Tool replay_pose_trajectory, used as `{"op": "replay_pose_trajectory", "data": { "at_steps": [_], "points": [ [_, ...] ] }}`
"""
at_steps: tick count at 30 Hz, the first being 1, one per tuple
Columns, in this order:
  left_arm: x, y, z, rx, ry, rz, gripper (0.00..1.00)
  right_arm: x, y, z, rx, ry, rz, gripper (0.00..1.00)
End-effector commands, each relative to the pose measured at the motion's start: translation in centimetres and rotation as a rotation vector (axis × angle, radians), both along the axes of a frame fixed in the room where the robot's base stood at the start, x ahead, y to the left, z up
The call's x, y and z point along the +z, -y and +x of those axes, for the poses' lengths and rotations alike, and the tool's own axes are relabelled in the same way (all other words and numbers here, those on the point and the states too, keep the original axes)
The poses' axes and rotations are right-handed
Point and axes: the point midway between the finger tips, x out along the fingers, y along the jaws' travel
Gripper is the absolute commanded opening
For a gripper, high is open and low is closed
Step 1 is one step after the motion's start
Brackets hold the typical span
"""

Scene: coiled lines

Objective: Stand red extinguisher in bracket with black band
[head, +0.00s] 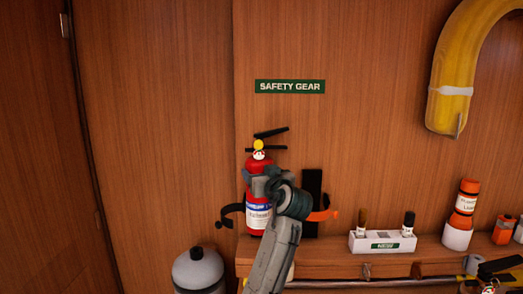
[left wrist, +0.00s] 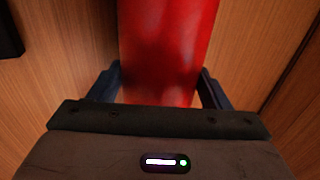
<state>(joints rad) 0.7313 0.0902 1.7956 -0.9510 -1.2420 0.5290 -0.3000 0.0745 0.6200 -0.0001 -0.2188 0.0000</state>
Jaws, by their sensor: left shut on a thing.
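The red extinguisher (head: 257,222) is upright, with a white-blue label, a yellow gauge and black levers on top. My left gripper (head: 262,185) is shut around its upper body. In the left wrist view the red cylinder (left wrist: 165,50) fills the space between the fingers (left wrist: 162,90). A curved black band (head: 231,211) shows just left of the extinguisher; the rest of that bracket is hidden behind it. To the right is a black back plate (head: 312,185) with an orange band (head: 323,215). I cannot tell whether the extinguisher's base touches the shelf or sits inside the black band.
A wooden shelf (head: 340,257) runs below. A white holder (head: 382,243) with two dark-capped items and an orange bottle (head: 466,197) in a white cup stand to the right. A grey tank (head: 198,270) is below left. A yellow ring (head: 447,105) hangs upper right.

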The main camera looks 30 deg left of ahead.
Motion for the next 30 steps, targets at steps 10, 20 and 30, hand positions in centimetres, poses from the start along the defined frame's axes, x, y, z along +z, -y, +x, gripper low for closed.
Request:
{"op": "replay_pose_trajectory", "data": {
  "at_steps": [10, 20, 30],
  "points": [
    [-2.1, 0.0, -0.1, 0.0, 0.01, 0.005, 0.0, 0.9, 0.6, 0.0, 0.002, -0.002, -0.006, 0.97],
    [-5.4, 0.0, -0.1, 0.0, 0.006, 0.004, 0.0, 2.0, 0.7, 0.0, 0.002, -0.002, -0.007, 0.97],
    [-6.3, 0.0, 0.0, 0.0, -0.001, -0.001, 0.91, 1.9, 0.6, 0.0, 0.002, -0.001, -0.006, 0.97]
  ]
}}
